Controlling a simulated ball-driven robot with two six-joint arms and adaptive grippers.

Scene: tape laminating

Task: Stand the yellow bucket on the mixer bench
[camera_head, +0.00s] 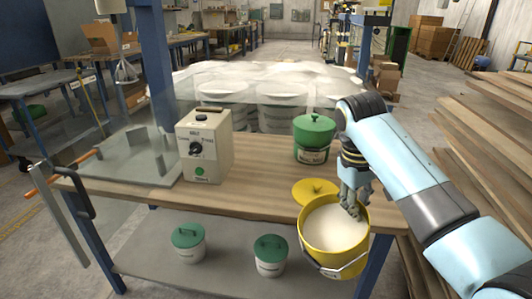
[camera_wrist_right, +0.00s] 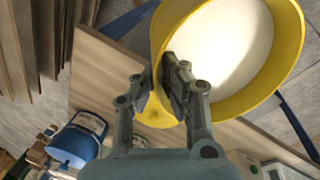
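The yellow bucket (camera_head: 312,238), with pale contents up near its rim, is at the front right edge of the wooden bench (camera_head: 245,190). My right gripper (camera_head: 354,203) is at the bucket's rim. In the right wrist view the fingers (camera_wrist_right: 178,85) are close together on the rim of the bucket (camera_wrist_right: 288,60). My left gripper is not in view.
A yellow lid (camera_head: 316,189) lies behind the bucket. A green-lidded tub (camera_head: 313,140) and a control box (camera_head: 203,147) stand on the bench. Two green-lidded white tubs (camera_head: 188,240) (camera_head: 270,256) stand on the lower shelf. Stacked planks (camera_head: 495,150) lie at right. The bench middle is clear.

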